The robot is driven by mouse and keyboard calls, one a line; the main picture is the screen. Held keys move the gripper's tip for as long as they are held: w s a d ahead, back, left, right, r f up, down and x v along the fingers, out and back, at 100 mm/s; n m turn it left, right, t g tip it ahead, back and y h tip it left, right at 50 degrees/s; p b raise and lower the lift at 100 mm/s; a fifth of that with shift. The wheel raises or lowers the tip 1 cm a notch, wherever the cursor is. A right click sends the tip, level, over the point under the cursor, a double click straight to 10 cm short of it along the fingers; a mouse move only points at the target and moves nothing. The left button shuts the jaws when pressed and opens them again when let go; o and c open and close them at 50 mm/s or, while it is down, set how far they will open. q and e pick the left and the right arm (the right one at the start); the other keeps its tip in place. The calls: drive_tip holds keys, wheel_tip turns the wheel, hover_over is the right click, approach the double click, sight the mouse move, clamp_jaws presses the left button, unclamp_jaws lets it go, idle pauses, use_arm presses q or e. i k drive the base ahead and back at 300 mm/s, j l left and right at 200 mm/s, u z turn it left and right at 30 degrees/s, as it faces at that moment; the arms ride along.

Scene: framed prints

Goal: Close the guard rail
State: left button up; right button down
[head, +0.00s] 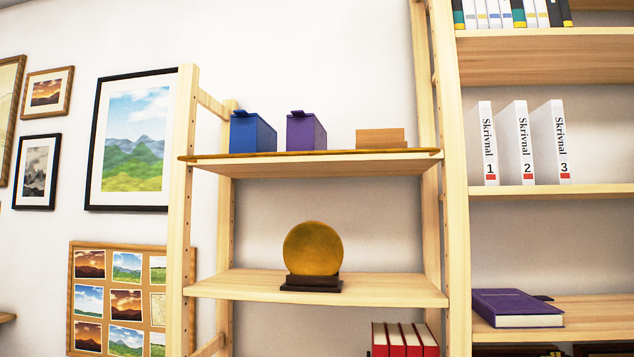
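A thin golden-brown rail (310,155) runs along the front edge of the upper shelf (310,166) of the light-wood unit. It spans nearly the whole shelf width, and its left end reaches over the left front post. It looks low and thin from here, and I cannot tell from this angle how it is attached. Behind it on the shelf stand a blue box (252,133), a purple box (305,132) and a small wooden block (381,138). Neither of my grippers is in view.
Below, a golden disc on a dark base (313,256) stands on the middle shelf (400,290), with red books (404,340) lower down. On the right shelving are white binders (520,145) and a purple book (515,308). Framed prints (132,140) hang on the left wall.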

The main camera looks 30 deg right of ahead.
sight(433, 151)
drive_tip(key=z, duration=1.05)
